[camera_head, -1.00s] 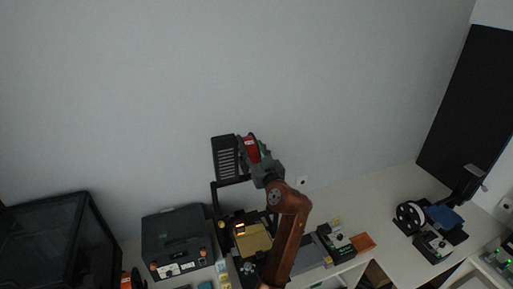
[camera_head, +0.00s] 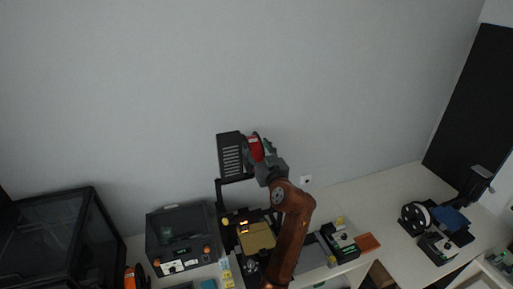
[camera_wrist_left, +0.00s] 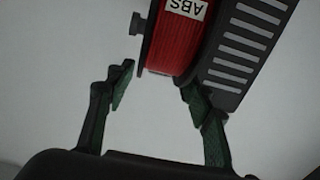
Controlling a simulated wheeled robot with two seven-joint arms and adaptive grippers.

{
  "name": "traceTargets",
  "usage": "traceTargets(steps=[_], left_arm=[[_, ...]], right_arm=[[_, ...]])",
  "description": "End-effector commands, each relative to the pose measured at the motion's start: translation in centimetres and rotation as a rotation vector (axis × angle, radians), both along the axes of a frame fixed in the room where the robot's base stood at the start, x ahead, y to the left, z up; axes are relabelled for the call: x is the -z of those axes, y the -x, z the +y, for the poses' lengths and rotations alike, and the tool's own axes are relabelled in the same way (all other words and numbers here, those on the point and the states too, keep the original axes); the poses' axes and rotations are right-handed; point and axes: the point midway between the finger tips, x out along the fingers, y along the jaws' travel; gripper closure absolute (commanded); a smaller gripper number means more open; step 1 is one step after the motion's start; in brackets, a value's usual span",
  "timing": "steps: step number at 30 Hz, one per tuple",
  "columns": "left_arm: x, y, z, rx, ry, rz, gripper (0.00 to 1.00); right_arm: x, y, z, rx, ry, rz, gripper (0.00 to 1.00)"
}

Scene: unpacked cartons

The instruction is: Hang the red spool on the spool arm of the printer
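The red spool (camera_head: 255,149), with dark flanges and a white "ABS" label, is high up beside the slotted black box (camera_head: 231,155) at the top of the open-frame printer (camera_head: 256,236). In the left wrist view the spool (camera_wrist_left: 172,45) is close against the slotted box (camera_wrist_left: 243,50). My left gripper (camera_head: 265,153) is just right of the spool. In the wrist view its two fingers (camera_wrist_left: 157,88) are spread, with a clear gap between the left finger and the spool; the right fingertip is near the far flange. My right gripper is not in view.
A dark boxy printer (camera_head: 182,240) stands left of the open-frame one, and a large dark glass enclosure (camera_head: 60,240) farther left. A small printer with a white spool (camera_head: 415,216) is at right. Bare white table (camera_head: 365,195) lies between.

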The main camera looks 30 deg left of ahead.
Motion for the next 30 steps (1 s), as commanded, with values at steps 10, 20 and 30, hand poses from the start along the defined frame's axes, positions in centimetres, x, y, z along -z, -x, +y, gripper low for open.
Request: traceTargets(steps=[10, 20, 30], left_arm=[[0.4, 0.0, 0.1, -0.001, 0.004, 0.006, 0.4], [0.4, 2.0, -2.5, 0.002, 0.006, 0.004, 0.4], [0.3, 4.7, -5.5, -0.001, 0.002, 0.003, 0.4]], right_arm=[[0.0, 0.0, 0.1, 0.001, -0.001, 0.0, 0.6], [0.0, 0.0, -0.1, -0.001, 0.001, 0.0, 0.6], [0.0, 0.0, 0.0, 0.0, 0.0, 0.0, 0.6]])
